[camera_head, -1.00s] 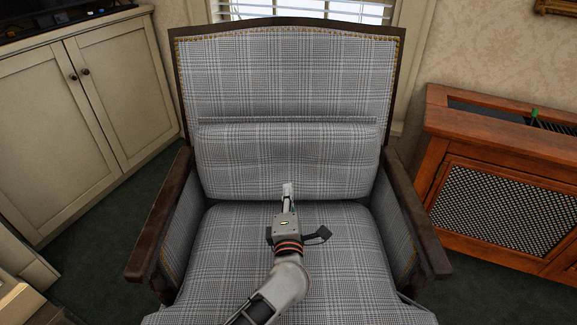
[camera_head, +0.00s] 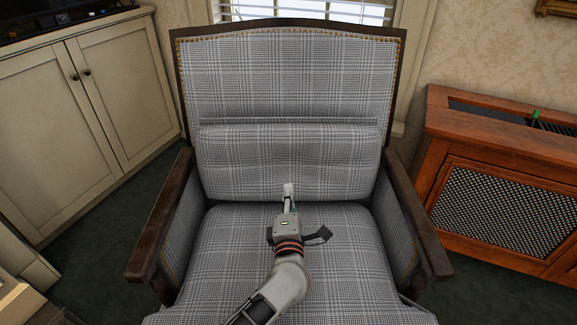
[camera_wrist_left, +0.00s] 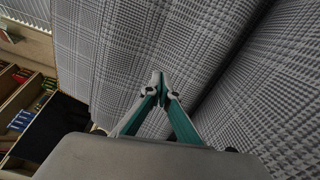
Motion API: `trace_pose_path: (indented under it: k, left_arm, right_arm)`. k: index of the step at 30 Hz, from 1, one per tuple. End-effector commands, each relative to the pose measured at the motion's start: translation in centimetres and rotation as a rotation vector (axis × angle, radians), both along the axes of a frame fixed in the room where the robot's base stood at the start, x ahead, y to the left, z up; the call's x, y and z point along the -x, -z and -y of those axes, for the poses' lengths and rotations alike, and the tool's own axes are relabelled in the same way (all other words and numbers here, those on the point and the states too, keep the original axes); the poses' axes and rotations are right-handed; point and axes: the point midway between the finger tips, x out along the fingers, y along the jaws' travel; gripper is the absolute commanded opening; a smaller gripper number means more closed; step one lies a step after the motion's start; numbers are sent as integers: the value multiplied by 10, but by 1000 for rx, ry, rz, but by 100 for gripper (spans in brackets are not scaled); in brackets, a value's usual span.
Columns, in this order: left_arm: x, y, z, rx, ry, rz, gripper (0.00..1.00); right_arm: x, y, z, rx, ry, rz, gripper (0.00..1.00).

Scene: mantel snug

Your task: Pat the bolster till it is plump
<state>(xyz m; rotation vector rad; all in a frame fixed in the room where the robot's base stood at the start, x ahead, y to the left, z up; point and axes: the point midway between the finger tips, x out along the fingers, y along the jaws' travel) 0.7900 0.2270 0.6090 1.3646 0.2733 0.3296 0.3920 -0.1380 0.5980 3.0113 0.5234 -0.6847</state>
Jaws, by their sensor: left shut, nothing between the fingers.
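The bolster (camera_head: 255,158) is a grey plaid cushion lying across the lower backrest of the armchair (camera_head: 147,240), in the same plaid cloth. Its front face looks slightly dented in the middle. My left gripper (camera_head: 288,188) is shut and empty, its fingertips at the bolster's lower front, above the seat. In the left wrist view my closed fingertips (camera_wrist_left: 158,76) point at the plaid bolster (camera_wrist_left: 130,45); whether they touch it I cannot tell. My right gripper is not in view.
The dark wooden armrests (camera_head: 418,225) flank the seat on both sides. A cream cabinet (camera_head: 95,120) stands at the left and a brown wooden cabinet with a lattice front (camera_head: 505,190) at the right. A window (camera_head: 300,10) is behind the chair.

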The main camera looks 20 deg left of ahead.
Motion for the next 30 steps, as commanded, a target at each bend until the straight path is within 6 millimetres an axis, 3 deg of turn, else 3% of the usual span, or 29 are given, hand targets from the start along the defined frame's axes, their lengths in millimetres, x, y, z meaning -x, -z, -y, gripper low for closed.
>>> trace_pose_path:
  k: [16,30]
  left_arm:
    - [-1,0,0,0,0,0,0]
    - [-20,0,-8,0,0,0,0]
  right_arm:
    - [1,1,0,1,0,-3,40]
    - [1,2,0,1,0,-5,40]
